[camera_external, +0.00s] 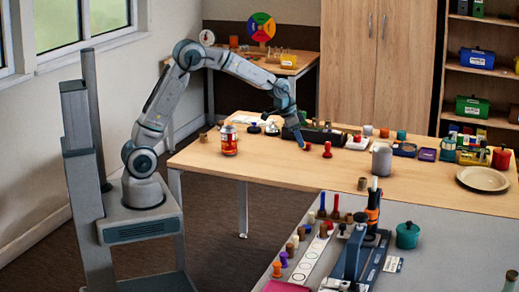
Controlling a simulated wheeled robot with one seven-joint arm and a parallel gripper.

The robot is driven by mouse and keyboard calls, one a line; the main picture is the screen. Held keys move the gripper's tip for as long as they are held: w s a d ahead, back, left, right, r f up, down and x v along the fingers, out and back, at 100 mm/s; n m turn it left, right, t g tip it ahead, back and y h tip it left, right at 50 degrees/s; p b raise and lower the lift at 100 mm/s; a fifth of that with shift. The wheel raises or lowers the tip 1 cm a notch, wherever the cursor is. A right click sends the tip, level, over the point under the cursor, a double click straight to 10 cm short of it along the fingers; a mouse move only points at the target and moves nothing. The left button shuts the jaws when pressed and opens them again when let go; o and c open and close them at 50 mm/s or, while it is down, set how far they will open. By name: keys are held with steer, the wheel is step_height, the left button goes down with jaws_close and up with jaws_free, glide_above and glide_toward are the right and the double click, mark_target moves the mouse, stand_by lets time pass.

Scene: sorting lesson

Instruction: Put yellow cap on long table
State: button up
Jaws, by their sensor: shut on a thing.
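The long table (290,172) is the wooden table across the middle of the view, with its left part mostly bare. My gripper (301,146) is low over the far half of this table, pointing down, just left of a small red knobbed piece (327,150). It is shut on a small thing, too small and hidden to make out. I cannot pick out a yellow cap for certain anywhere in the view.
A grey cylinder (381,160), purple tray (427,154) and plate (483,179) stand to the right. A dark long tray (322,135) lies behind my gripper. The grey front table (450,240) holds several pegs and a teal pot (407,235).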

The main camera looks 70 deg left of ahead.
steer(key=a+n, duration=0.1)
steer(key=a, duration=0.5)
glide_above(291, 157)
steer(key=s, duration=0.1)
steer(key=shift+y, duration=0.3)
steer(key=f, duration=0.6)
steer(key=shift+s+a+f, duration=0.1)
steer(key=shift+a+f, duration=0.15)
steer(key=shift+f, duration=2.2)
steer(key=shift+f, duration=0.25)
steer(key=o, duration=1)
steer(key=shift+r, duration=0.1)
steer(key=shift+c, duration=0.2)
steer(key=shift+r, duration=0.1)
